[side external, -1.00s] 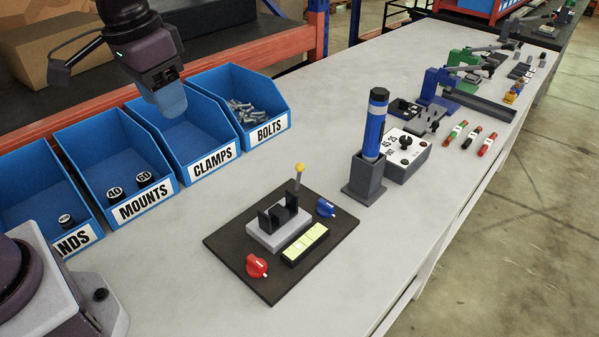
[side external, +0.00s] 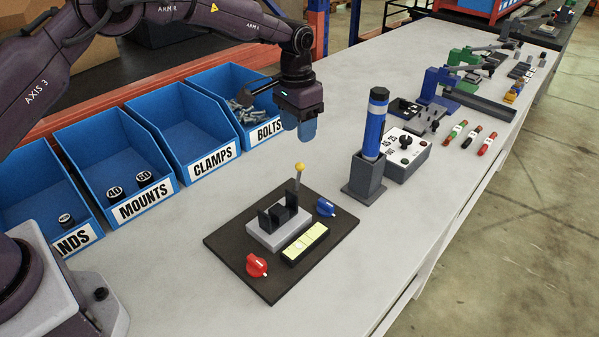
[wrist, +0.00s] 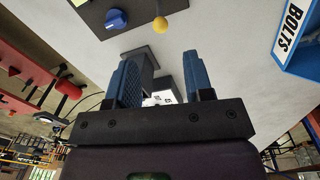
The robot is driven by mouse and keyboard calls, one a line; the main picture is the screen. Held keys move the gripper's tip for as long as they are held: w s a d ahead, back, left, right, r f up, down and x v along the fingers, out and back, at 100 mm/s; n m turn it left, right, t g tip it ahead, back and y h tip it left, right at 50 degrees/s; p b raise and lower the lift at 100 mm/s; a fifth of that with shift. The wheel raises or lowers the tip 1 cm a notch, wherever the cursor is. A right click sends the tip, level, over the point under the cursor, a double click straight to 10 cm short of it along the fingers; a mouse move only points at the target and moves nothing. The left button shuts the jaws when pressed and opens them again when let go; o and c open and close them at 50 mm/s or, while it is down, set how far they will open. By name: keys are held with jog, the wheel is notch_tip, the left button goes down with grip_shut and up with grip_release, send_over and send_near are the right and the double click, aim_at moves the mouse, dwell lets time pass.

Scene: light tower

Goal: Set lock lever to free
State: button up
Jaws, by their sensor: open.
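A dark plate (side external: 222,240) on the bench bears a grey block with black uprights (side external: 278,228) and a lever with a yellow ball tip (side external: 299,167). The lever stands near upright at the back of the block. A red knob (side external: 257,266) and a blue knob (side external: 326,207) sit on the plate. My gripper (side external: 307,136) hangs above and behind the yellow ball, apart from it. In the wrist view, my gripper's blue fingers (wrist: 163,75) are spread with nothing between them. The ball (wrist: 160,24) and blue knob (wrist: 116,19) show at the top there.
A blue-and-black light tower (side external: 375,130) stands upright in a grey base right of my gripper, with a grey switch box (side external: 406,153) beside it. Blue bins, including the bolts bin (side external: 262,133), line the back left. The bench before the bins is clear.

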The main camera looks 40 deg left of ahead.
aim_at(299, 164)
jog(key=f, duration=1.2)
jog(key=shift+s+d, duration=0.1)
jog(key=shift+d, duration=0.15)
grip_shut()
